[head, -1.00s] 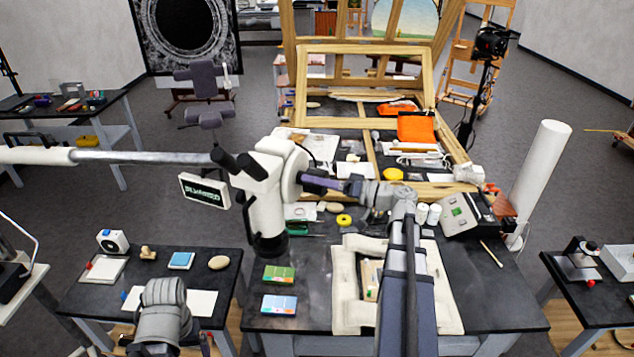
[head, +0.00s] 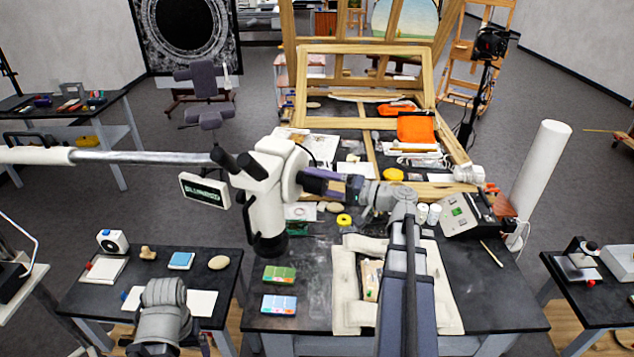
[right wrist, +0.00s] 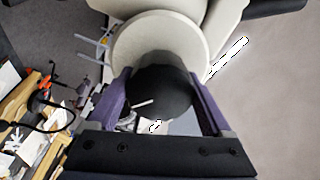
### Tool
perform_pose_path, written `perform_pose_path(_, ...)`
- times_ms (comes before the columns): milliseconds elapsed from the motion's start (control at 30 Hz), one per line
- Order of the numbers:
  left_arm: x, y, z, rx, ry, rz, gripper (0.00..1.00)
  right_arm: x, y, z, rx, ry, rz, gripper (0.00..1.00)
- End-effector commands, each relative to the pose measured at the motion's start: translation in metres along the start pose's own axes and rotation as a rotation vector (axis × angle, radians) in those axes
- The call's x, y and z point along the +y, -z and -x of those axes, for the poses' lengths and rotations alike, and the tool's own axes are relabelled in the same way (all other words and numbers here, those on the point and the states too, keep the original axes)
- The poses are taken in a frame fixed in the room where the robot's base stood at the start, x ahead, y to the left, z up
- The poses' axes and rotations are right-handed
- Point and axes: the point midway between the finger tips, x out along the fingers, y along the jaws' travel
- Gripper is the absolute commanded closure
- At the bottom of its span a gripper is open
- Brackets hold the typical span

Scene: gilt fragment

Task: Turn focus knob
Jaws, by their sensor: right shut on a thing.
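The white stereo microscope (head: 262,195) hangs on a horizontal boom arm (head: 140,158) over the middle table. Its black focus knob (right wrist: 160,88) sits on a round pale hub (right wrist: 160,45) on the side facing my right gripper. My right gripper (head: 308,178) reaches it from the right. In the right wrist view its two purple fingers (right wrist: 160,95) are shut on the knob, one on each side. A short white mark shows on the knob. In the head view the fingers mostly hide the knob. Of my left arm only a grey joint shows at bottom left; its gripper is not visible.
A small display (head: 205,190) hangs left of the microscope. A grey instrument box (head: 462,214) stands right.

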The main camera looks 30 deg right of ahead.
Motion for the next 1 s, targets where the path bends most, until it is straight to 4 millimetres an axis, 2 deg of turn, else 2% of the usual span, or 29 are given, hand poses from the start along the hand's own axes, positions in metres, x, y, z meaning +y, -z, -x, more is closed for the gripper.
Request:
perform_pose_path(467,0.000,0.000,0.000,0.000,0.000,0.000,0.06,0.000,-0.001,0.000,-0.001,0.000,-0.015,0.72)
perform_pose_path(500,0.000,0.000,0.000,0.000,0.000,0.000,0.06,0.000,-0.001,0.000,-0.001,0.000,-0.015,0.13)
perform_pose_path(633,0.000,0.000,0.000,0.000,0.000,0.000,0.06,0.000,0.000,0.000,-0.001,0.000,-0.015,0.00)
perform_pose_path(867,0.000,0.000,0.000,0.000,0.000,0.000,0.06,0.000,0.000,0.001,0.000,0.000,-0.014,0.00)
perform_pose_path(1000,0.000,0.000,0.000,0.000,0.000,0.000,0.06,0.000,0.000,0.015,0.003,-0.001,-0.014,0.00)
